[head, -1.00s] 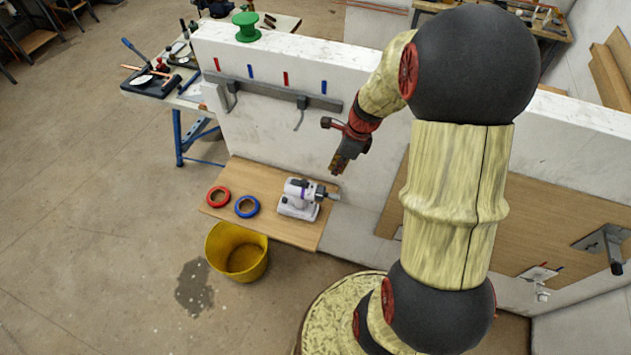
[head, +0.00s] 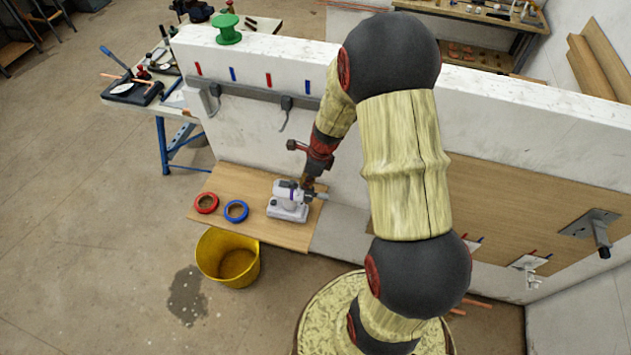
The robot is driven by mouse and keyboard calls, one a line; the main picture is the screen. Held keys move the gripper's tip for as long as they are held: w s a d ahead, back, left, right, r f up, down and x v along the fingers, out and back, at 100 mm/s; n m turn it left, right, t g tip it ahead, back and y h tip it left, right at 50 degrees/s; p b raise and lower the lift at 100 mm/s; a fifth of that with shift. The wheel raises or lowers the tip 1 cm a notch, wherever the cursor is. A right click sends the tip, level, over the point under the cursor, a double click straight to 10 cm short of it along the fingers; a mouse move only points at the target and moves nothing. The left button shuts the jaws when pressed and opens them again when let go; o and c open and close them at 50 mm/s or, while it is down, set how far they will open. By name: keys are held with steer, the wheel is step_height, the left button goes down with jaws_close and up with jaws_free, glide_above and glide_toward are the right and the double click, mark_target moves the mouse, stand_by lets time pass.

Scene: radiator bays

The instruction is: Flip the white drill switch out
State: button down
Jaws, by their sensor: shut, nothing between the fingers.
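The white drill (head: 288,205) stands on a wooden board at the foot of the low white wall, with a purple band and a dark end at its right. Its switch is too small to make out. My gripper (head: 308,184) points down at the drill's upper right end, its fingertips at or very close to the drill. Whether they touch it I cannot tell. The fingers are shut and hold nothing. My gripper partly hides the drill's right end.
A red ring (head: 205,203) and a blue ring (head: 236,211) lie on the wooden board (head: 262,232) left of the drill. A yellow bucket (head: 228,259) stands on the floor in front.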

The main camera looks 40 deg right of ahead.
mark_target(294, 183)
steer(key=shift+w+a, duration=0.25)
steer(key=shift+w, duration=0.1)
steer(key=w+a+p, duration=0.1)
steer(key=w+a, duration=0.1)
steer(key=shift+w+a+r+p, duration=0.1)
steer(key=shift+w+a+p, duration=0.05)
steer(key=shift+w+p, duration=0.2)
steer(key=shift+s, duration=0.15)
steer(key=shift+s+d, duration=0.1)
steer(key=shift+d, duration=0.1)
steer(key=s+d, duration=0.1)
steer(key=s+d+r, duration=0.1)
steer(key=s, duration=0.1)
steer(key=shift+d, duration=0.35)
steer(key=p+v, duration=0.1)
steer(key=v, duration=0.7)
steer(key=shift+r, duration=0.4)
steer(key=shift+s, duration=0.1)
